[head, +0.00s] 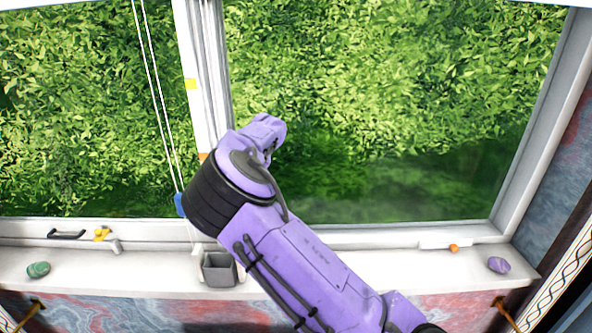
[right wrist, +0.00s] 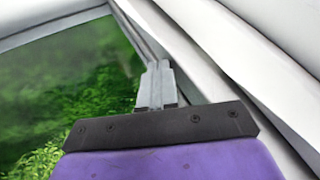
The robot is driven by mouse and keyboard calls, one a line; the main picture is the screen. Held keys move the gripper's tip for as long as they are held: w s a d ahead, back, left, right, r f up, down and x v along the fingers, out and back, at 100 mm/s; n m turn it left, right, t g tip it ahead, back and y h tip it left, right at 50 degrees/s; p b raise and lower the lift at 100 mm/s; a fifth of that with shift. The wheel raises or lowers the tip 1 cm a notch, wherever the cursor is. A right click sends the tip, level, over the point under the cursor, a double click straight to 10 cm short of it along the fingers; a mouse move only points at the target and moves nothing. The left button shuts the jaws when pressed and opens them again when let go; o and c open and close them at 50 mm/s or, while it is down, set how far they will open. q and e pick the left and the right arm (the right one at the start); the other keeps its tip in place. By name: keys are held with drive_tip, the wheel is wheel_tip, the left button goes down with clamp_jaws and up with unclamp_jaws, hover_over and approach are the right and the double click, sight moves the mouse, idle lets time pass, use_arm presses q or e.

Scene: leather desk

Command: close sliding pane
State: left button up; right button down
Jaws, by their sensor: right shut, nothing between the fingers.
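The window fills the head view, with a left glazed part (head: 85,110) and a right glazed part (head: 390,110). White and grey uprights (head: 205,60) stand between them; which part slides is not clear. My right arm reaches up from the lower right, and its wrist hides the foot of the uprights. In the right wrist view my right gripper (right wrist: 155,72) is shut and empty, its fingertips close to a pale frame edge (right wrist: 140,35). Contact cannot be told. The gripper fingers are hidden in the head view. My left gripper is not in view.
On the white sill (head: 330,267) stand a grey square cup (head: 219,269), a green stone (head: 38,269) and a purple stone (head: 498,265). A black handle (head: 66,234), a yellow piece (head: 101,234) and an orange knob (head: 453,248) sit along the lower frame. White cords (head: 157,95) hang at left.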

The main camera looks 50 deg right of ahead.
drive_tip(key=shift+w+a, duration=0.25)
drive_tip(key=s+d+r+b, duration=0.2)
drive_tip(key=s+r, duration=0.6)
drive_tip(key=s, duration=0.1)
drive_tip(key=shift+s+d+b, duration=0.2)
drive_tip(key=shift+b, duration=0.15)
